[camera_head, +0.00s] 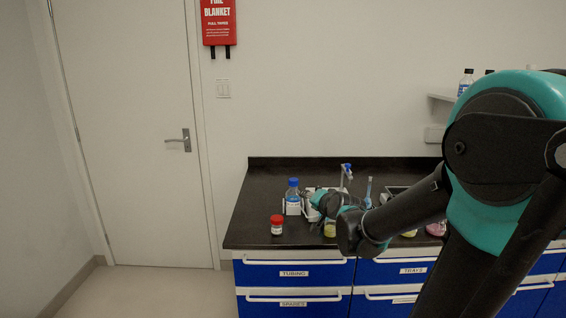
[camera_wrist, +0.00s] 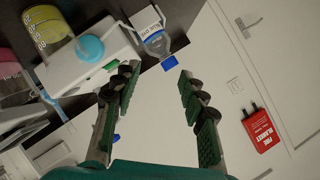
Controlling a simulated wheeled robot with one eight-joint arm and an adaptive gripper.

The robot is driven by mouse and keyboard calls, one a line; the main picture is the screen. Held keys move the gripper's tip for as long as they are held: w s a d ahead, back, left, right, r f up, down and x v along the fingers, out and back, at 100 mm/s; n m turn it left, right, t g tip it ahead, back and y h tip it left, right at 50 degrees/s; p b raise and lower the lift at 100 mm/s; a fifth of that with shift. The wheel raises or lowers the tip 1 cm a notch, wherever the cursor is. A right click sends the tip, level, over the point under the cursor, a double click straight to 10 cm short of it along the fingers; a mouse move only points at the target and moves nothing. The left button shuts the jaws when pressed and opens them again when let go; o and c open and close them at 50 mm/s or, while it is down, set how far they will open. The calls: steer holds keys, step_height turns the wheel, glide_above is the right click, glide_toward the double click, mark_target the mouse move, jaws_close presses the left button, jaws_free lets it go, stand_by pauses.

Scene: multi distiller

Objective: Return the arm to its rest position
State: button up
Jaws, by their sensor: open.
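My arm reaches from the right of the head view over the dark bench, bent at the teal elbow. My gripper (camera_head: 318,199) is above the bench beside the blue-capped bottle and is partly hidden by my own arm. In the wrist view my gripper (camera_wrist: 158,84) is open, with green-padded fingers wide apart and nothing between them. The blue-capped bottle (camera_head: 292,192) stands upright on the bench; it also shows in the tilted wrist view (camera_wrist: 155,40), beyond the fingertips and clear of them.
A red-lidded jar (camera_head: 277,225) stands near the bench's front left. A yellow-green vessel (camera_wrist: 46,28) and white equipment (camera_wrist: 108,38) are close to my gripper. A pink flask (camera_head: 436,229) stands further right. A shelf with bottles (camera_head: 466,82) is on the wall. Open floor lies left of the bench.

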steer(key=s+d+f+n+g+h, duration=0.2)
steer(key=s+f, duration=0.6)
steer(key=s, duration=0.4)
steer(key=s+d+f+n+g+h, duration=0.2)
steer(key=s+d+f+n+g, duration=0.2)
steer(key=s, duration=0.9)
steer(key=d+f+g, duration=0.2)
steer(key=d+f, duration=0.2)
steer(key=f, duration=0.1)
steer(key=shift+f+g, duration=0.3)
